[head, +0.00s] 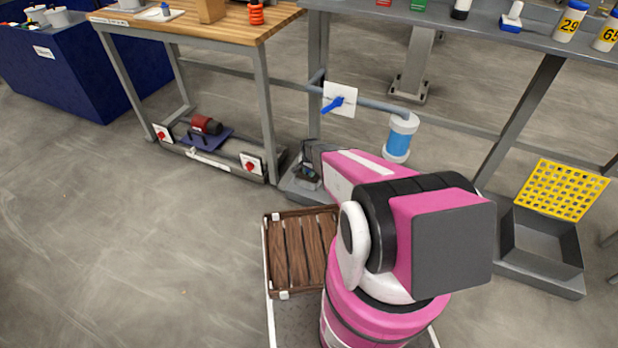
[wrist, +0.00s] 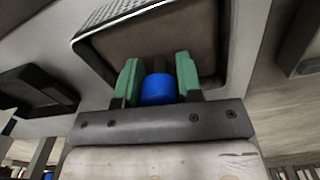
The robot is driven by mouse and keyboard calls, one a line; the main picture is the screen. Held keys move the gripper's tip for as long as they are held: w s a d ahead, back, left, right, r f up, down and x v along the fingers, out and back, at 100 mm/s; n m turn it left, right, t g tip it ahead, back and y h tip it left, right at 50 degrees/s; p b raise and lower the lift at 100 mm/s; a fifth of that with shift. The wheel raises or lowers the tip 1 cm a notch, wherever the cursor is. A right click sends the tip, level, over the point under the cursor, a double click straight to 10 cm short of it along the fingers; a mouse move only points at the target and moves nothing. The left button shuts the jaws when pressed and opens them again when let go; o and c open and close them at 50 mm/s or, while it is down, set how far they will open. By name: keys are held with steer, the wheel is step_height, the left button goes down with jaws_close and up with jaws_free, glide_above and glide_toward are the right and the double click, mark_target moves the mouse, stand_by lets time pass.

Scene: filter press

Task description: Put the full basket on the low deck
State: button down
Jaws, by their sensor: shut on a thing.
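In the wrist view, the green fingertips of my gripper (wrist: 158,88) are closed on both sides of a short blue grip (wrist: 157,90). Just beyond it is a grey-rimmed box with a dark brown face or filling (wrist: 150,45) and a fine mesh strip along its upper edge. It looks like the basket, but I cannot tell how full it is. In the head view my pink arm hides the gripper and the grip. A low deck of brown wooden slats (head: 292,251) with pale corners lies left of my arm; its visible part is empty.
A dark grey housing (head: 311,163) stands low beyond my arm. A blue valve handle (head: 333,105) and a blue-and-white canister (head: 400,138) are on the pipe under the benches. A grey tray (head: 559,281) with a yellow perforated panel (head: 562,189) is at right. The floor at left is clear.

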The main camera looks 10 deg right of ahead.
steer(key=shift+f, duration=1.8)
steer(key=shift+f, duration=0.1)
steer(key=c, duration=0.8)
jaws_free()
step_height(320, 180, up, 12)
steer(key=shift+s+f, duration=0.1)
steer(key=s+r+n, duration=0.3)
steer(key=s+r, duration=0.5)
steer(key=r, duration=0.2)
steer(key=s+d+r+n, duration=0.1)
steer(key=s+r+n, duration=0.1)
steer(key=s+r, duration=0.7)
steer(key=s+r+n, duration=0.3)
steer(key=s+r, duration=0.5)
steer(key=r, duration=0.3)
steer(key=shift+s+d+n, duration=0.2)
steer(key=shift+d+n, duration=0.1)
